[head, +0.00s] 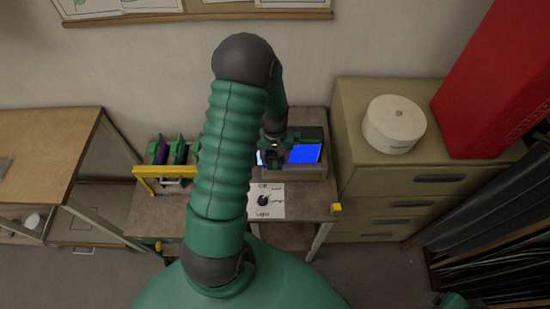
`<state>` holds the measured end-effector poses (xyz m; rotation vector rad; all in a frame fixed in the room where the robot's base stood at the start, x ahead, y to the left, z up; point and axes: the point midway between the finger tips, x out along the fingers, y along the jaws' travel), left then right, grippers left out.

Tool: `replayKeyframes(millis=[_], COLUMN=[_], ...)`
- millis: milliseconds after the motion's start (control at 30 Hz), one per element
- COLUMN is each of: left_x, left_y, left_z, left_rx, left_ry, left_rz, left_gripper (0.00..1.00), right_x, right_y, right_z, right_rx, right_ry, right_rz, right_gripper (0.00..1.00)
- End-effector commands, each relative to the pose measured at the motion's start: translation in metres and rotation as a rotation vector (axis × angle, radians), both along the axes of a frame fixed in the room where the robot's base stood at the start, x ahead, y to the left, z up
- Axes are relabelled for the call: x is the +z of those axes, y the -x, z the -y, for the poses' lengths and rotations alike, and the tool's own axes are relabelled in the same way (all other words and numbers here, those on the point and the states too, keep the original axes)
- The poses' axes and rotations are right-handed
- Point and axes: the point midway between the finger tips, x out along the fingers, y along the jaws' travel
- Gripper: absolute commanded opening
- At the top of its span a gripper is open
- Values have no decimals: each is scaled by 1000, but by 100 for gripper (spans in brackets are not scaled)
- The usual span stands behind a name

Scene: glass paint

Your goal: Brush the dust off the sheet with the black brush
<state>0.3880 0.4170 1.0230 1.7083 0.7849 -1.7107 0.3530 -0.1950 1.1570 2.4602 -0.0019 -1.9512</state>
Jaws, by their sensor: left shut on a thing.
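The sheet (304,154) shows as a bright blue pane lying in a dark frame on the bench. My left arm reaches across the middle of the head view. My left gripper (273,147) is over the left part of the sheet, shut on a small dark thing. This looks like the black brush, but its shape is mostly hidden by the gripper and arm. I cannot tell whether it touches the sheet. Dust on the sheet is too small to make out.
A white panel (277,208) with a dark knob, marked "Off" and "Light", lies in front of the frame. A drawer cabinet (370,185) with a white roll (393,124) and a red box (490,80) are right.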

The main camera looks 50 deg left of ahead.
Motion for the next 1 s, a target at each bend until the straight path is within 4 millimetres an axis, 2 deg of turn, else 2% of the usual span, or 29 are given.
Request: replayKeyframes(millis=[433,800,1000], left_x=[0,0,0], left_y=[-5,-32,-36], left_z=[-5,19,19], left_rx=[0,-2,1], left_ry=[0,-1,0], left_rz=[0,1,0], left_gripper=[11,11,11], right_x=[0,2,4], right_y=[0,0,0], right_z=[0,0,0], right_rx=[0,0,0], right_ry=[0,0,0], right_rz=[0,0,0], right_gripper=[81,81,81])
